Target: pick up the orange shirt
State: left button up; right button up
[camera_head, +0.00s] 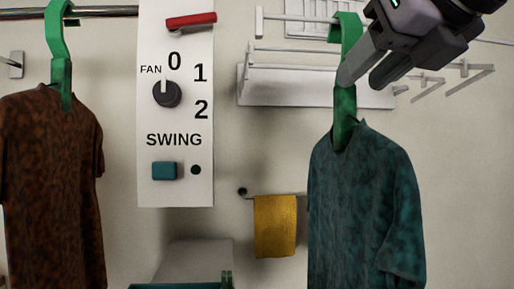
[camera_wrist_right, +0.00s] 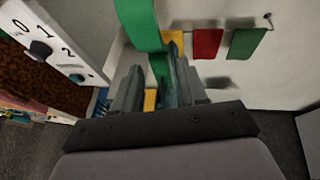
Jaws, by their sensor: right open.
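The orange shirt (camera_head: 50,180), dark rusty orange-brown with mottling, hangs from a green hanger (camera_head: 58,40) at the left of the head view. Part of it shows at the left of the right wrist view (camera_wrist_right: 35,82). A teal shirt (camera_head: 365,200) hangs on another green hanger (camera_head: 345,105) at the right. My right gripper (camera_head: 362,80) is open at that hanger's neck, above the teal shirt and far from the orange one. In the right wrist view, the green hanger (camera_wrist_right: 138,22) passes between the open fingers; contact is unclear. My left gripper is out of view.
A white fan panel (camera_head: 175,105) with a knob and red lever stands between the shirts. A rail (camera_head: 110,12) carries the orange shirt's hanger. A white wall rack (camera_head: 310,85) and a yellow towel (camera_head: 275,225) are behind.

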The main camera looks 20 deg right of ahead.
aim_at(52, 157)
jog(key=k, duration=1)
